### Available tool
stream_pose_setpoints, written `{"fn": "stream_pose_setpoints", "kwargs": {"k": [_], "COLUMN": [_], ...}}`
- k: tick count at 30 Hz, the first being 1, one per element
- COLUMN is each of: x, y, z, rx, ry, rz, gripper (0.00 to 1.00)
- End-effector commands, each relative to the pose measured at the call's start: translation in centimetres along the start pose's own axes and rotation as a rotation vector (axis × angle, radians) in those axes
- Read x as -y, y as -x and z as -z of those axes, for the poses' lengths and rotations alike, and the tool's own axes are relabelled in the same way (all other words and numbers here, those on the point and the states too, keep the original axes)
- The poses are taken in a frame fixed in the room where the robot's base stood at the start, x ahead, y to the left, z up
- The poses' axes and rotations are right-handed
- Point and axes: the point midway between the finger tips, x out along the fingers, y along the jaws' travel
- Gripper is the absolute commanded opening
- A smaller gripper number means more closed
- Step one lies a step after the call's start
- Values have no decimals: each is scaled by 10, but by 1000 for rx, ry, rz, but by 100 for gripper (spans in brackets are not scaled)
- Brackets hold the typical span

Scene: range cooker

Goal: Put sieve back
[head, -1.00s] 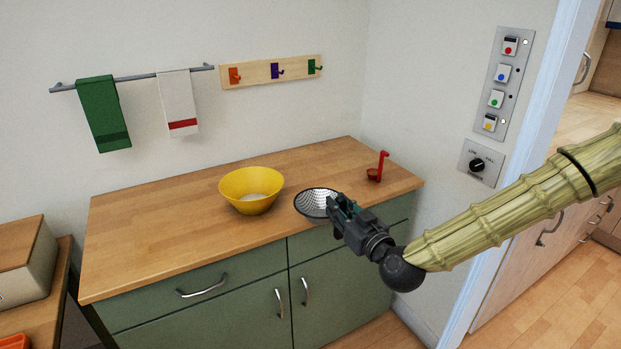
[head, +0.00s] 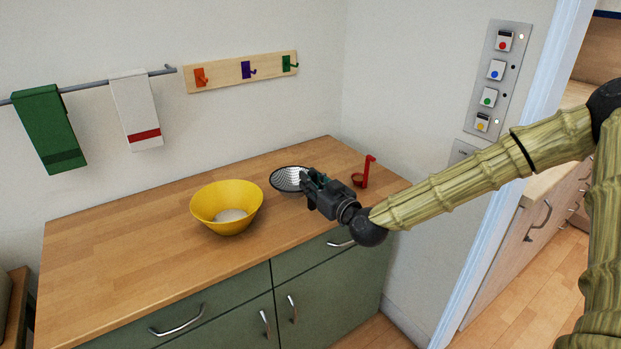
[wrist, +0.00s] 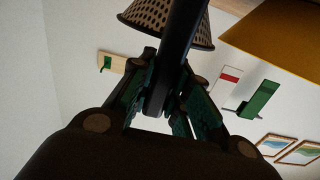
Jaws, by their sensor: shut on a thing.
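A metal sieve with a perforated bowl (head: 288,180) is over the wooden counter, to the right of the yellow bowl. My gripper (head: 311,184) is shut on the sieve's dark handle. In the wrist view the handle (wrist: 176,60) runs between the fingers, with the perforated sieve bowl (wrist: 150,14) beyond. I cannot tell how high the sieve is above the counter. A rail of three hooks is on the back wall: orange (head: 201,77), purple (head: 247,70) and green (head: 288,64). All three hooks are empty.
The yellow bowl (head: 212,200) holds something pale. A red ladle (head: 366,172) stands at the counter's right end. A green towel (head: 47,130) and a white towel (head: 136,108) hang at left. The left of the counter (head: 120,240) is clear.

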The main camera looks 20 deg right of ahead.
Motion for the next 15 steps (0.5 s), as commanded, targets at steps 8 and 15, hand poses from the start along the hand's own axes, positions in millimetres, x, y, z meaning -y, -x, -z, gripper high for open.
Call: {"fn": "stream_pose_setpoints", "kwargs": {"k": [8, 15], "x": [-30, -39], "y": [-42, -55], "z": [-3, -5], "rx": [-1, -1], "ry": [1, 0], "rz": [-4, -3], "gripper": [0, 0]}}
